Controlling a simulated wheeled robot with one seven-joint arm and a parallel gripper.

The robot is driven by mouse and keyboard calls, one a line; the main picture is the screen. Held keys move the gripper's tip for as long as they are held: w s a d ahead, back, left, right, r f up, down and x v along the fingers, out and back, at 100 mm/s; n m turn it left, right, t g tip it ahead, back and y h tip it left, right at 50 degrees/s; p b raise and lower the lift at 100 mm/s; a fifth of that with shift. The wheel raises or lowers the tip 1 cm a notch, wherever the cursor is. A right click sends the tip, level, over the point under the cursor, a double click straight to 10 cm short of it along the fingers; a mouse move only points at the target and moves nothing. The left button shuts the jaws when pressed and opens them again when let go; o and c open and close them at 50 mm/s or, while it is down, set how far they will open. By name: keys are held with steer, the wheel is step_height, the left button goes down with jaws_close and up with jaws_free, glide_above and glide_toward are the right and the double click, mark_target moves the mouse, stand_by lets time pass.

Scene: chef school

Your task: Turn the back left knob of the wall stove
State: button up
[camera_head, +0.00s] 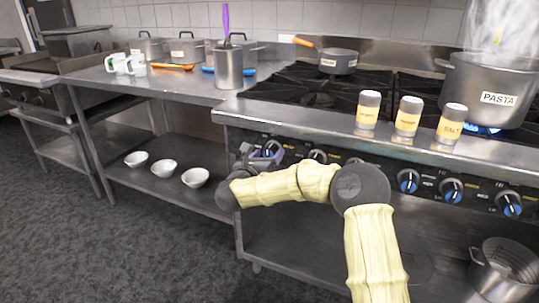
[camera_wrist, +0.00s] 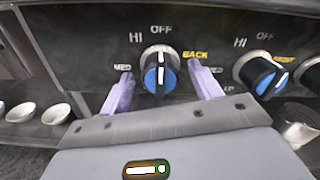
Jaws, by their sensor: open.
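The wall stove (camera_head: 300,118) has a front panel with a row of blue knobs. The leftmost knob (camera_wrist: 160,70) shows in the wrist view with a yellow "BACK" label at its right, and its white mark points up to "OFF". My gripper (camera_wrist: 160,72) is open, with one purple finger on each side of this knob. I cannot tell whether the fingers touch it. In the head view my gripper (camera_head: 264,152) is at the left end of the panel and partly hides that knob. A second knob (camera_wrist: 262,75) stands to the right, tilted off upright.
Three labelled shakers (camera_head: 408,116) stand along the stove's front ledge. A pan (camera_head: 338,61) sits on a back burner, and a steaming pasta pot (camera_head: 487,88) sits over a blue flame at right. White bowls (camera_head: 164,168) lie on the lower shelf at left.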

steer(key=shift+x, duration=1.05)
steer(key=c, duration=1)
steer(key=shift+o, duration=0.2)
steer(key=shift+a, duration=0.1)
